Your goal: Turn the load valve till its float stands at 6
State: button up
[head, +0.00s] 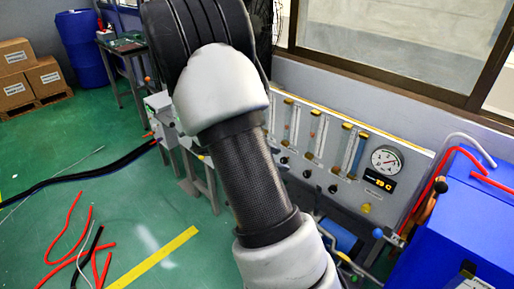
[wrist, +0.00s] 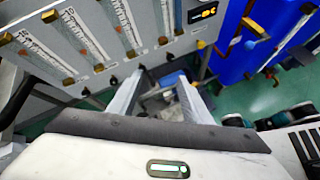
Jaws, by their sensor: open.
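The instrument panel (head: 345,196) carries several upright flow meters, such as one flow meter (head: 347,150), with dark knobs (head: 332,189) below them. The wrist view shows scaled tubes (wrist: 77,37) with brass end blocks, and a black knob (wrist: 163,40). I cannot read which knob is the load valve, nor the float heights. My gripper (wrist: 160,82) is open and empty, its two pale fingers apart below the panel's lower edge in the wrist view. No knob is between the fingers. My arm hides part of the panel in the head view, and the gripper does not show there.
A round gauge (head: 386,161) and an orange-lit display (head: 379,181) are at the panel's right, above a yellow knob (head: 367,208). A blue cabinet (head: 462,225) with hoses stands at right. Red hoses (head: 68,240) lie on the green floor at left.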

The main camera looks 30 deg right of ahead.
jog(key=w+d+f+n+t+h+b, duration=0.1)
jog(key=w+d+f+n+b, duration=0.2)
jog(key=f, duration=0.6)
jog(key=w+d+f+n+t+h+b, duration=0.1)
jog(key=w+d+f+n+h, duration=0.1)
jog(key=f+n, duration=0.5)
jog(key=m+b, duration=0.1)
jog(key=b, duration=0.3)
send_near(305, 174)
jog(key=x, duration=0.7)
jog(key=shift+s+d+f, duration=0.15)
jog(key=shift+d+f, duration=0.05)
jog(key=shift+d, duration=0.05)
jog(key=shift+d+f, duration=0.2)
jog(key=shift+d, duration=0.55)
jog(key=shift+c, duration=0.3)
